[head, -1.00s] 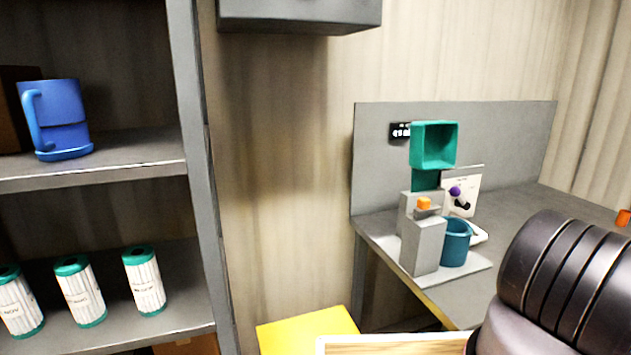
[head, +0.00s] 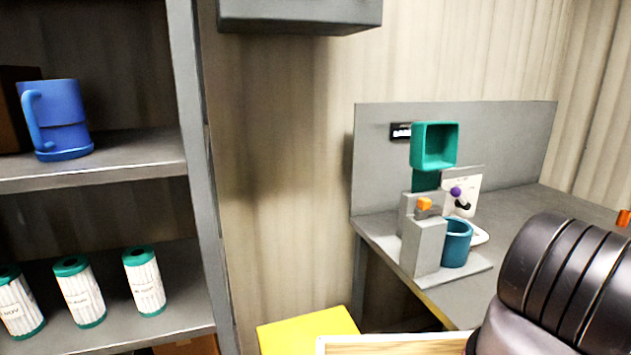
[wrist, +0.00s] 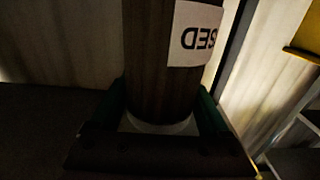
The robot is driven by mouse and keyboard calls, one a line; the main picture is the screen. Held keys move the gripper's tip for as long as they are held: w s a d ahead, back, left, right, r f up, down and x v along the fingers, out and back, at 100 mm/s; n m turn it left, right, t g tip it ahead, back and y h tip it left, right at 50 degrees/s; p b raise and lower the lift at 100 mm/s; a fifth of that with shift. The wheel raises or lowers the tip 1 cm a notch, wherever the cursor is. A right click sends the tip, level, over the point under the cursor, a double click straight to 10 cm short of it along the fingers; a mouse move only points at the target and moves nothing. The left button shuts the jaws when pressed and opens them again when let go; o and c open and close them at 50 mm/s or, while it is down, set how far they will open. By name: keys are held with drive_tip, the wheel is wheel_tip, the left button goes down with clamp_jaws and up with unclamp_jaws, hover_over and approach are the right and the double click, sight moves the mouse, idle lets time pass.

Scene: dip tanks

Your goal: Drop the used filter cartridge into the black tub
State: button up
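In the wrist view a dark brown cylinder, the used filter cartridge (wrist: 150,50), stands between the green fingers of my gripper (wrist: 163,100). A white label on it shows the letters "SED" turned over. The fingers lie close against both its sides, so my gripper looks shut on it. A pale ring shows at the cartridge's near end; its far end is cut off by the frame. The head view shows only part of my dark arm at the lower right, not the gripper or the cartridge. I see no black tub in either view.
White cartridges with green caps (head: 145,282) stand on the lower left shelf, a blue mug (head: 62,120) above. A grey bench (head: 508,238) at right holds a teal cup (head: 456,243) and a grey stand with an orange knob. A yellow surface (head: 307,330) is low in the middle.

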drive_tip(key=shift+o, duration=0.8)
drive_tip(key=v, duration=1)
drive_tip(key=shift+s, duration=0.35)
drive_tip(key=shift+d, duration=0.15)
